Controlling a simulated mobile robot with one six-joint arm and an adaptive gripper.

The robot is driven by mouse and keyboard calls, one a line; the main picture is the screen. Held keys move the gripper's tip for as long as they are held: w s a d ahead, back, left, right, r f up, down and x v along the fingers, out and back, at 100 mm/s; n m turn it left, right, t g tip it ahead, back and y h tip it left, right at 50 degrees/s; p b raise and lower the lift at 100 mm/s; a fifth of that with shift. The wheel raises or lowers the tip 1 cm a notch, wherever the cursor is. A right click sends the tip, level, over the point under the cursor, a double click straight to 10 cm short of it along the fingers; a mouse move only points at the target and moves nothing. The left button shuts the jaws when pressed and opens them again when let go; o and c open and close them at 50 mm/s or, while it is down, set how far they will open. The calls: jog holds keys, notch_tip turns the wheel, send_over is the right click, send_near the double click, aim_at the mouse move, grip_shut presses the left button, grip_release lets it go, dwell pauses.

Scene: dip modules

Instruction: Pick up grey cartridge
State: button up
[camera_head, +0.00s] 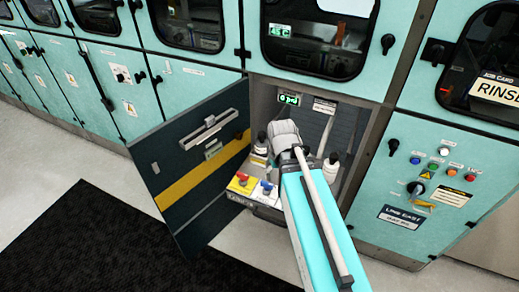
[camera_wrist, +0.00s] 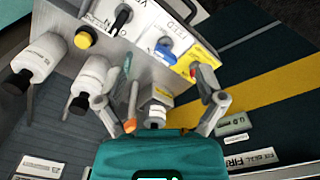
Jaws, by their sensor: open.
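In the wrist view, a pale grey-white cylinder (camera_wrist: 158,101) with a label stands between the fingers of my gripper (camera_wrist: 161,68). The fingers are spread apart and do not appear closed on it. Two other pale cartridge-like bottles with black ends, one at the far left (camera_wrist: 42,58) and one nearer the fingers (camera_wrist: 92,78), stand beside it. I cannot tell by colour which is the grey cartridge. In the head view, a pale bottle (camera_head: 260,148) shows left of my wrist and another (camera_head: 330,168) right of it; my arm hides the fingertips and what is between them.
The cabinet's dark door (camera_head: 190,160) with a yellow stripe stands open at left. A panel with a red knob (camera_head: 242,178), a blue knob (camera_head: 267,187) and, in the wrist view, a yellow button (camera_wrist: 84,38) lies close to the fingers. Compartment walls leave little room.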

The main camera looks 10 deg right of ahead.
aim_at(262, 133)
jog(key=w+r+n+p, duration=0.3)
jog(key=w+n, duration=0.5)
jog(key=w, duration=0.5)
jog(key=w+r+n+p, duration=0.2)
jog(key=w+n, duration=0.6)
jog(key=w, duration=0.6)
jog(key=shift+r+n+p, duration=0.3)
jog(key=shift+r+p, duration=0.1)
jog(key=shift+r, duration=0.15)
jog(key=shift+f, duration=0.1)
notch_tip(262, 133, down, 8)
jog(key=b, duration=0.8)
jog(key=shift+f+b, duration=0.25)
jog(key=shift+b, duration=0.1)
jog(key=shift+f+b, duration=2.6)
grip_shut()
